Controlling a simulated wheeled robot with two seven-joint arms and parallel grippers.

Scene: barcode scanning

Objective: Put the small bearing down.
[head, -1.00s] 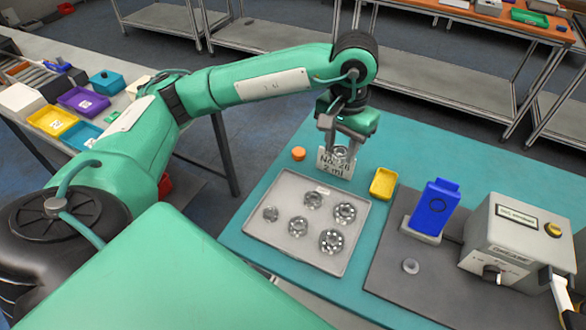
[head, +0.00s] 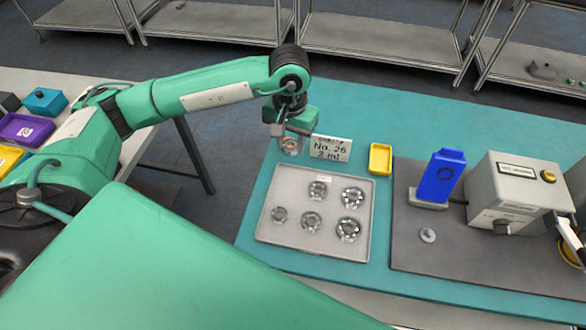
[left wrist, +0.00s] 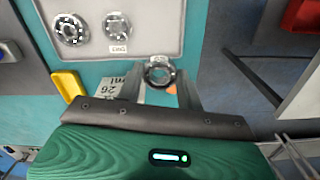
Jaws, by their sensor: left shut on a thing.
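My left gripper (head: 290,138) is shut on the small bearing (left wrist: 159,73), a metal ring held between the fingertips. In the head view the gripper hangs over the back left edge of the grey tray (head: 262,240), beside the sign. The bearing in the head view (head: 290,147) is small and partly covered by the fingers. My right gripper is not in view.
A white sign (head: 330,148) stands behind the tray. A yellow bin (head: 380,158), a blue device (head: 446,176) and a grey box machine (head: 518,190) stand to the right.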

